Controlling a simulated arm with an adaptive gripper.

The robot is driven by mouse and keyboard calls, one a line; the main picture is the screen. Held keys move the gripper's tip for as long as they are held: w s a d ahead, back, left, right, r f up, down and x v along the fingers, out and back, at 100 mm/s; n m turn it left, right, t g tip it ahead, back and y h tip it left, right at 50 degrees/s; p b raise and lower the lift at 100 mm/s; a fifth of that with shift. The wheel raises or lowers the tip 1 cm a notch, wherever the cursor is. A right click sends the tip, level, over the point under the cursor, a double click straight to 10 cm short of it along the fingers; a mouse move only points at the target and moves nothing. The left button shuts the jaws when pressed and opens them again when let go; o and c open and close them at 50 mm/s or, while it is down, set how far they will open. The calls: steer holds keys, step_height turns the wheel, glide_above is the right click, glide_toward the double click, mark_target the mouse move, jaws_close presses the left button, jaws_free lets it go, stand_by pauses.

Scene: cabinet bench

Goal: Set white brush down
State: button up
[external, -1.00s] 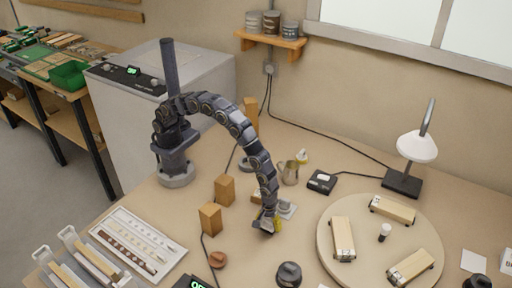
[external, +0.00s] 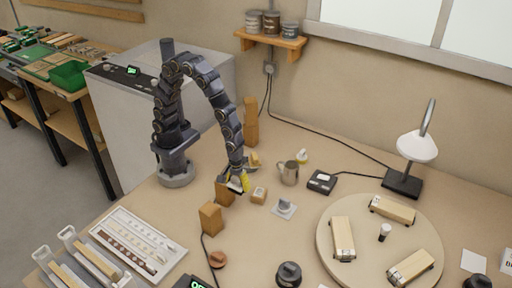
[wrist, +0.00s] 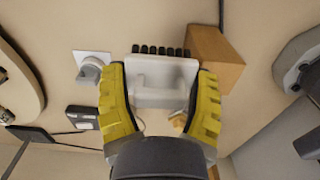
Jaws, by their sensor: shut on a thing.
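The white brush (wrist: 162,78) has a pale body and a row of dark bristles. In the wrist view it sits between the two yellow fingers of my gripper (wrist: 161,95), which is shut on it. The brush is hard to make out there. I cannot tell whether the brush touches the bench.
The wooden block also shows close by the bristles in the wrist view (wrist: 217,58). A round board (external: 365,240) lies at right.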

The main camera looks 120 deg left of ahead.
steer(key=shift+s+r, duration=0.1)
steer(key=shift+s, duration=0.1)
steer(key=w+a+n, duration=0.3)
steer(key=a+n, duration=0.3)
steer(key=a, duration=0.7)
steer(key=s+a+n, duration=0.4)
steer(key=a, duration=0.5)
steer(key=s+a+n, duration=0.4)
steer(key=a, duration=0.5)
steer(key=s+a+n, duration=0.4)
steer(key=a, duration=0.6)
glide_above(298, 141)
steer(key=s+d, duration=0.1)
step_height(298, 141, down, 8)
steer(key=shift+d+f, duration=0.1)
steer(key=shift+w+a+f, duration=0.3)
steer(key=shift+a+f, duration=0.2)
steer(key=shift+w+a+f, duration=0.1)
steer(key=shift+f, duration=1.7)
